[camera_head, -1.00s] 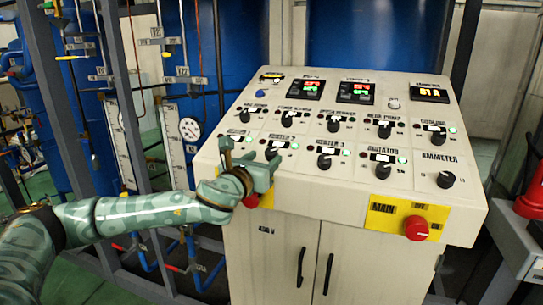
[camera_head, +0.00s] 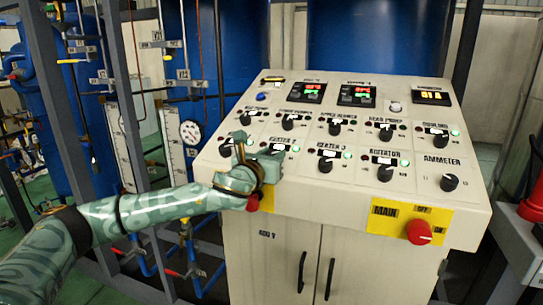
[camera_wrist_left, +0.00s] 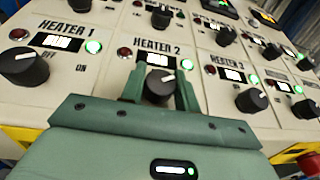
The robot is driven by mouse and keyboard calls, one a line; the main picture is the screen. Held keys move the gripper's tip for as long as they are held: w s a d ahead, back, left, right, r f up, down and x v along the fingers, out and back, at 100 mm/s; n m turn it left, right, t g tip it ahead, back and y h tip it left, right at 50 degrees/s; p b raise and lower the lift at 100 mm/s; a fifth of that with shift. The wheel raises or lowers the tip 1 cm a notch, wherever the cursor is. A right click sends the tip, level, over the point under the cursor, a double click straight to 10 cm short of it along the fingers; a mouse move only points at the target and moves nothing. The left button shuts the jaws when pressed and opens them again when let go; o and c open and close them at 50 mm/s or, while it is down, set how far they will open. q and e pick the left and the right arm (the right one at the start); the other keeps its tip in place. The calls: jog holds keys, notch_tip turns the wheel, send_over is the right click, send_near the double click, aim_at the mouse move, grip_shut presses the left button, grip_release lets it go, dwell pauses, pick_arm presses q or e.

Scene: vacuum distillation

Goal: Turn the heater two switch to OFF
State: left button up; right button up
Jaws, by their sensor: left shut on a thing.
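The heater 2 switch is a round black knob (camera_wrist_left: 160,86) with a white mark, below the HEATER 2 label in the left wrist view. My left gripper (camera_wrist_left: 160,92) has a finger on each side of this knob and is shut on it. The mark lies toward the upper right of the knob; its exact setting is hard to tell. The green lamp (camera_wrist_left: 187,64) right of heater 2 is lit, and the red lamp (camera_wrist_left: 125,53) left of it looks dim. In the head view my left gripper (camera_head: 258,158) covers the knob. My right gripper is not seen.
The heater 1 knob (camera_wrist_left: 24,67) is close on the left, and the heater 3 knob (camera_wrist_left: 251,100) is on the right. More knobs fill the sloped panel. A red main button (camera_head: 419,232) sits at the lower right of the panel.

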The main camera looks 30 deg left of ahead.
pick_arm(q)
jog(key=n+g+y+p, duration=0.2)
jog(key=n+y+p, duration=0.2)
jog(key=p, duration=0.1)
jog(key=n+g+y+p, duration=0.2)
jog(key=n+y+p, duration=0.2)
jog(key=p, duration=0.1)
jog(key=shift+d+r, duration=0.2)
jog(key=shift+n+g+y+p, duration=0.5)
jog(key=shift+n+p, duration=0.05)
jog(key=shift+n, duration=0.15)
jog(key=n+g+y, duration=0.1)
jog(key=n+g+p, duration=0.1)
jog(key=g, duration=0.1)
jog(key=shift+f+n+y, duration=0.2)
jog(key=shift+n+y, duration=0.2)
jog(key=shift+a+n+g+y+p, duration=0.1)
jog(key=shift+n+g+y+p, duration=0.4)
jog(key=shift+n+g, duration=0.75)
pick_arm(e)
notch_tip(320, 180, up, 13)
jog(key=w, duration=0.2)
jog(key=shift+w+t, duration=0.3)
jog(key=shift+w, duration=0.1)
pick_arm(q)
jog(key=shift+g, duration=0.25)
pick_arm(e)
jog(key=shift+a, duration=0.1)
pick_arm(q)
jog(key=o, duration=1)
